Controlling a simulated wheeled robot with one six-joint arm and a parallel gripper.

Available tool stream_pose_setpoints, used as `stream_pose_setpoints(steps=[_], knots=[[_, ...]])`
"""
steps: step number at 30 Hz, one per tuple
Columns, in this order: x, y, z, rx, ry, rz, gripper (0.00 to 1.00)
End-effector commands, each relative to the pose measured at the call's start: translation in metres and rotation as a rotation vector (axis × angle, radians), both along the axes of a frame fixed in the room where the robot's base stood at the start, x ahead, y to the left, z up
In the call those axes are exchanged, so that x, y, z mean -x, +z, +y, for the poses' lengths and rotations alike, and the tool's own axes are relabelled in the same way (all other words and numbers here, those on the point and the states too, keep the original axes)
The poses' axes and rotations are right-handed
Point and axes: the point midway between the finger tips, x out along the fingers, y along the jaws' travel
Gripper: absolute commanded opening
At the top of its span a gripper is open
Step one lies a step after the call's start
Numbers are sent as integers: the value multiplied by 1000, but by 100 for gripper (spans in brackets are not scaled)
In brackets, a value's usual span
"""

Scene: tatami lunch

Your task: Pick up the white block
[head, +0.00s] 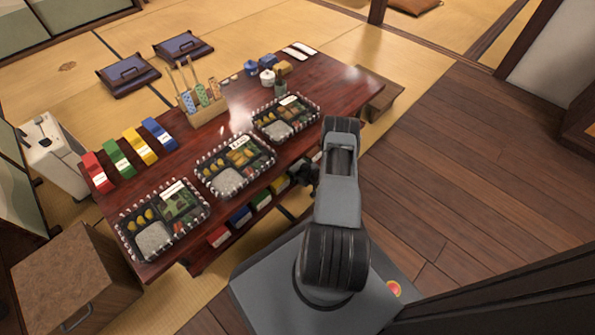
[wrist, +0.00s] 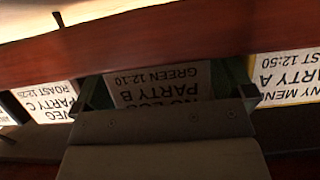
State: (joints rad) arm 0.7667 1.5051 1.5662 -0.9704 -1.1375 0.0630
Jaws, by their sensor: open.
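My gripper (wrist: 168,92) is open in the wrist view, with one finger at each side of a pale, shaded label card (wrist: 160,84) reading "PARTY B GREEN 12:10". The card appears between the fingers; contact cannot be told. In the head view my arm reaches to the table's right front edge, and the fingertips are hard to make out. No plain white block is clearly identifiable. Small white pieces show on the bento boxes, including one on the near-left box (head: 122,221), and a small white pot (head: 267,77) stands at the table's back.
The red-brown table (head: 330,78) carries several bento boxes and red, green, yellow and blue blocks. Its edge (wrist: 150,45) crosses the wrist view above the cards. Bright cards for Party C (wrist: 50,102) and Party A (wrist: 288,76) flank my fingers. Open wooden floor (head: 460,170) lies right.

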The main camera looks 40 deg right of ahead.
Motion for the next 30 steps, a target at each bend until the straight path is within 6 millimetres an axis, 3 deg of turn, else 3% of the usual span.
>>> stream_pose_setpoints(steps=[5, 18, 26, 30], knots=[[0, 1, 0, 0, -1, 0, 100], [0, 1, 0, 0, -1, 0, 61], [0, 3, 0, 1, -1, 0, 61], [0, 13, -1, 2, 0, -1, 61]])
